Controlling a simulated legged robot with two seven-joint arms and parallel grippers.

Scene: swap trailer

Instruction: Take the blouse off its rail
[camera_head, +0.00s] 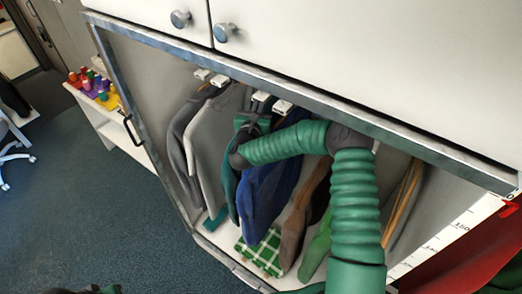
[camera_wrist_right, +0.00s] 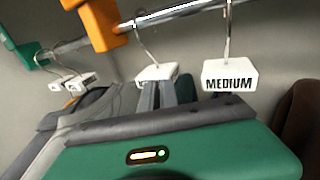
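Several garments hang in an open wardrobe in the head view: a grey one (camera_head: 207,135), a blue one (camera_head: 268,190), a brown one (camera_head: 295,225) and a green one (camera_head: 318,245). I cannot tell which is the blouse. My green right arm reaches in among them; the right gripper (camera_head: 247,128) is at the top of the teal and blue garments, mostly hidden. In the wrist view, hangers with white tags hang from the metal rail (camera_wrist_right: 180,13), one tag (camera_wrist_right: 229,77) reading MEDIUM. Orange parts sit by the rail.
The wardrobe's metal front edge (camera_head: 300,98) runs above my right arm, under white cupboard doors (camera_head: 275,30) with round knobs. A green checked cloth (camera_head: 262,252) lies at the wardrobe's bottom. A low white shelf (camera_head: 110,125) with coloured items stands left. The blue floor (camera_head: 90,215) is open.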

